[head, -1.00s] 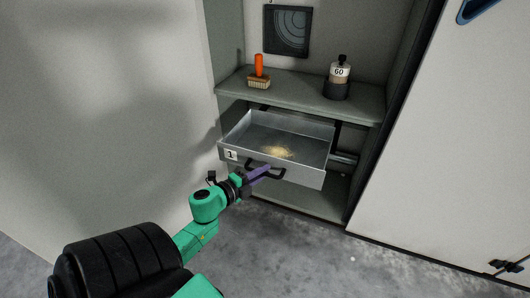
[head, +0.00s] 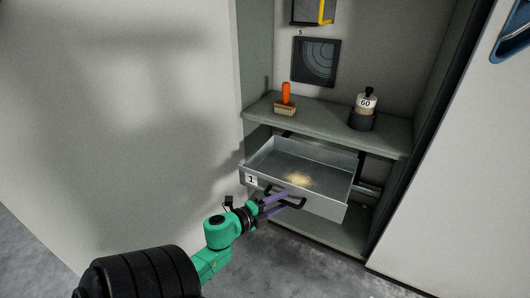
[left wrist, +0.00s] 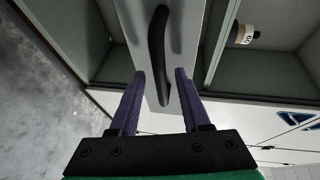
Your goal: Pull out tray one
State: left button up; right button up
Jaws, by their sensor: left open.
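Tray one (head: 330,200) is a grey metal drawer marked "1", pulled out from below the shelf, with a small yellowish heap lying inside. Its black bar handle (head: 292,203) is on the front face. My left gripper (head: 276,203) is open at the handle in the head view. In the left wrist view its two purple fingers (left wrist: 159,80) stand apart, with the lower end of the handle (left wrist: 157,50) between them. I cannot tell whether a finger touches the handle. My right gripper is not in view.
A shelf (head: 325,125) above the tray holds an orange-handled brush (head: 285,99) and a dark-capped bottle marked "60" (head: 364,108). A pale wall (head: 120,110) stands close on the left, and a pale panel (head: 460,190) on the right. Grey floor (head: 300,270) below is clear.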

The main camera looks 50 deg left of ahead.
pick_arm(q)
jog(key=s+r+p, duration=0.2)
jog(key=s+p, duration=0.1)
jog(key=s, duration=1)
jog(key=shift+s+a+r, duration=0.2)
jog(key=shift+a+r, duration=0.05)
jog(key=shift+a, duration=0.2)
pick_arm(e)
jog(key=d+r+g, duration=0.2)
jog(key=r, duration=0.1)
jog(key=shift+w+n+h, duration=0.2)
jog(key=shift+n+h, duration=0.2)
